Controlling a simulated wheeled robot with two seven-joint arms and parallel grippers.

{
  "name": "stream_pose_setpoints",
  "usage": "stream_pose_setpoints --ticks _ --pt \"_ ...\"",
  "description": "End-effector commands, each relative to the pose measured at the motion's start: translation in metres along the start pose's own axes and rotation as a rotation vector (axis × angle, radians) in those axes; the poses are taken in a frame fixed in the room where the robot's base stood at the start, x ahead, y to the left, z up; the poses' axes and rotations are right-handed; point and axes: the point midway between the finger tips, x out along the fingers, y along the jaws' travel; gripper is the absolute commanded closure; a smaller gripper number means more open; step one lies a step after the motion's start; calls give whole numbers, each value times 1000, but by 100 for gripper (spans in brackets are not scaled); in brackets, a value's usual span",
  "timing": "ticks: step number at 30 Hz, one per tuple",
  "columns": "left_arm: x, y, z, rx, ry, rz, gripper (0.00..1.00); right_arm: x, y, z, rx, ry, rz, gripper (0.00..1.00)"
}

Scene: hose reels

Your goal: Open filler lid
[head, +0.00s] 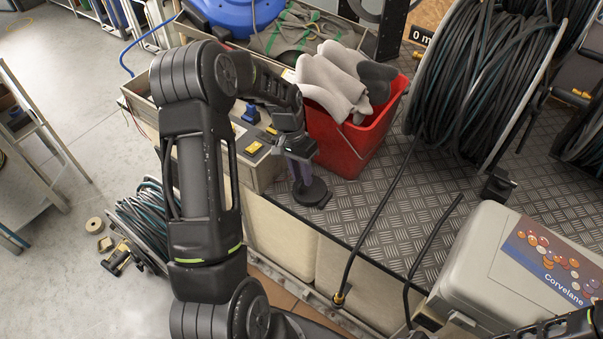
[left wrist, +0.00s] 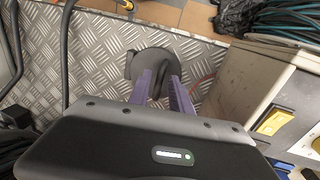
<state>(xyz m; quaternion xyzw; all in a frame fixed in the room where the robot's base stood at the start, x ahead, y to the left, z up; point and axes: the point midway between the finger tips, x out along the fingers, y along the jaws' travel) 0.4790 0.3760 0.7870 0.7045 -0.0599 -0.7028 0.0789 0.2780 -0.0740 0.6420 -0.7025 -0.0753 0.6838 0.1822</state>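The black round filler lid (head: 313,193) lies on the chequered metal deck, near its front edge and just in front of the red bucket. It looks flat and seated. My left gripper (head: 303,184) points down over it, its purple fingers partly hiding it. In the left wrist view the lid (left wrist: 134,66) is beyond the two purple fingers (left wrist: 160,76), which stand apart with a dark raised part of the lid between them. I cannot tell if they touch it. My right gripper does not show clearly; only dark arm parts appear at the lower right.
The red bucket (head: 352,146) with grey gloves (head: 335,82) stands close behind the lid. A control box with a yellow switch (head: 254,148) is left of it. A black hose (head: 372,230) crosses the deck from the large reel (head: 480,85). A grey case (head: 515,265) sits at right.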

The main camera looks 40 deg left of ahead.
Motion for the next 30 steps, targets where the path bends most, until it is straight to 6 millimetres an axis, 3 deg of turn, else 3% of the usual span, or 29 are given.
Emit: stream_pose_setpoints --ticks 9,30 --pt "0 0 0 0 0 0 100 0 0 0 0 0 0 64" --pt "0 0 0 -1 1 0 100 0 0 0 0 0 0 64"
